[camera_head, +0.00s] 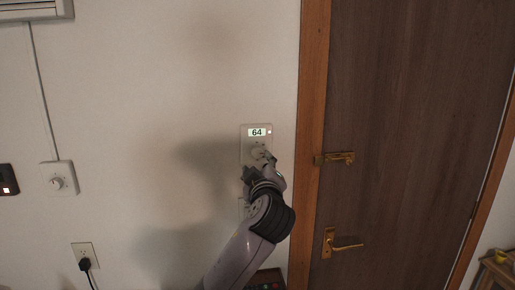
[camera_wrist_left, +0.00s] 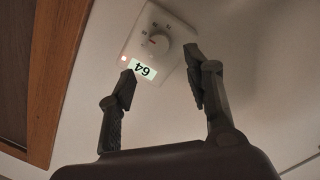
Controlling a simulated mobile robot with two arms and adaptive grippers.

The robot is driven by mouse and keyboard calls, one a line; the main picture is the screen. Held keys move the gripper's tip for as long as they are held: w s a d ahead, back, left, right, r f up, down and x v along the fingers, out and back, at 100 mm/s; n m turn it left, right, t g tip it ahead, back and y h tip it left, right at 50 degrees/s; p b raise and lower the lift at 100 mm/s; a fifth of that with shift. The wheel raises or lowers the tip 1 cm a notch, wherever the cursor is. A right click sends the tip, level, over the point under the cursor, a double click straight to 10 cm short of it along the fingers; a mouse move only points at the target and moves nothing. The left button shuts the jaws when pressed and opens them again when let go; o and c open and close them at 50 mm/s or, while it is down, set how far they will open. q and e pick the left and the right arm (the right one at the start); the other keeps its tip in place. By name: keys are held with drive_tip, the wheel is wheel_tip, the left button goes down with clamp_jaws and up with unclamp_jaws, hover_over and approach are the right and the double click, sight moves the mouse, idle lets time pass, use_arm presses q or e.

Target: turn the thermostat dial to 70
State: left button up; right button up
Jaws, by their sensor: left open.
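The thermostat (camera_head: 257,132) is a pale box on the wall beside the door frame. Its small display reads 64 and a red light glows beside it. Its round dial (camera_head: 258,149) sits below the display, partly hidden by my gripper in the head view. My left gripper (camera_head: 258,162) reaches up to the thermostat from below. In the left wrist view the white dial (camera_wrist_left: 154,44) has a red mark, and the display (camera_wrist_left: 142,70) appears upside down. The open fingers (camera_wrist_left: 160,82) spread on both sides of the display, apart from the dial. My right gripper is not in view.
A brown door (camera_head: 415,90) with a brass latch (camera_head: 336,158) and a lever handle (camera_head: 343,246) stands to the right. Another wall dial (camera_head: 58,179) is at the left, above an outlet with a black plug (camera_head: 85,264). The wall between is clear.

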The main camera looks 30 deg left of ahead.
sight(257, 153)
use_arm(q)
drive_tip(key=p+x, duration=0.3)
drive_tip(key=x, duration=0.4)
drive_tip(key=shift+w+r, duration=0.1)
drive_tip(key=shift+w, duration=0.1)
drive_tip(key=shift+w+a, duration=0.25)
drive_tip(key=shift+w, duration=0.05)
drive_tip(key=shift+c, duration=1.3)
clamp_jaws()
